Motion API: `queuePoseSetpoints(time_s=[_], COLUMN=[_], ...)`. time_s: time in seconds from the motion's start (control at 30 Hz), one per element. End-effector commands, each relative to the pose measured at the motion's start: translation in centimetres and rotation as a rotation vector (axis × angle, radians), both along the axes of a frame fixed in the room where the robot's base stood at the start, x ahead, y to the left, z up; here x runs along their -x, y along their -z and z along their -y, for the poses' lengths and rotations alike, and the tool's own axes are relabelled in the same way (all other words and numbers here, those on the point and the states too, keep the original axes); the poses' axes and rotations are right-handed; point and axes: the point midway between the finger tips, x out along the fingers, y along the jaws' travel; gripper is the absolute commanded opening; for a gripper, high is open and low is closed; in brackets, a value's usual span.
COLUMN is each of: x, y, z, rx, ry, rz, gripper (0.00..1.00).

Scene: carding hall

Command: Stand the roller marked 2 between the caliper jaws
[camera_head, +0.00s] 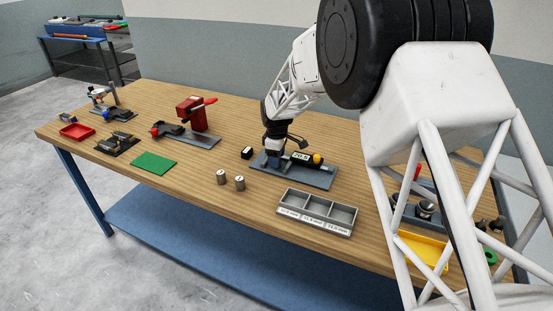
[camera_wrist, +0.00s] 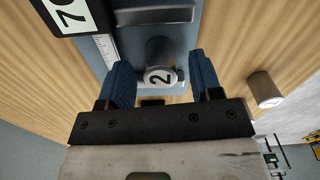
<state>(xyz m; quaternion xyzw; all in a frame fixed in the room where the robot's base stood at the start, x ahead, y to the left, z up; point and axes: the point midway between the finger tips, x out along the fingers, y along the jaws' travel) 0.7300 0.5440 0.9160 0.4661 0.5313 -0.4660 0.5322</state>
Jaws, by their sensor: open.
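The roller marked 2 (camera_wrist: 160,75) is a grey metal cylinder between my fingers in the wrist view, its numbered end facing the camera. It appears to be upright at the grey caliper plate (camera_wrist: 184,38). My gripper (camera_wrist: 160,68) is open, with a blue finger on each side of the roller and small gaps visible. In the head view my gripper (camera_head: 274,161) is low over the left part of the caliper stand (camera_head: 315,179), hiding the roller. The caliper's display (camera_head: 300,157) and scale (camera_wrist: 105,48) show. The jaws' exact contact with the roller is unclear.
Two more rollers (camera_head: 221,177) (camera_head: 239,183) stand left of the caliper; one shows in the wrist view (camera_wrist: 264,89). An empty three-compartment grey tray (camera_head: 316,222) is in front.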

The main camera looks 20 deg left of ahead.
Motion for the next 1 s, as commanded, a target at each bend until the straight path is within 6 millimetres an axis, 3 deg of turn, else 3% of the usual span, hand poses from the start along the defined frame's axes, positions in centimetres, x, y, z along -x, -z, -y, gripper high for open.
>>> queuePoseSetpoints(time_s=[0.6,0.8,1.0], x=[0.0,0.0,0.0], y=[-8.8,-10.8,-11.4], z=[0.0,0.0,0.0], rx=[-0.001,0.0,0.0], ry=[0.0,0.0,0.0], rz=[0.001,0.001,-0.001], gripper=[0.59,0.59,0.59])
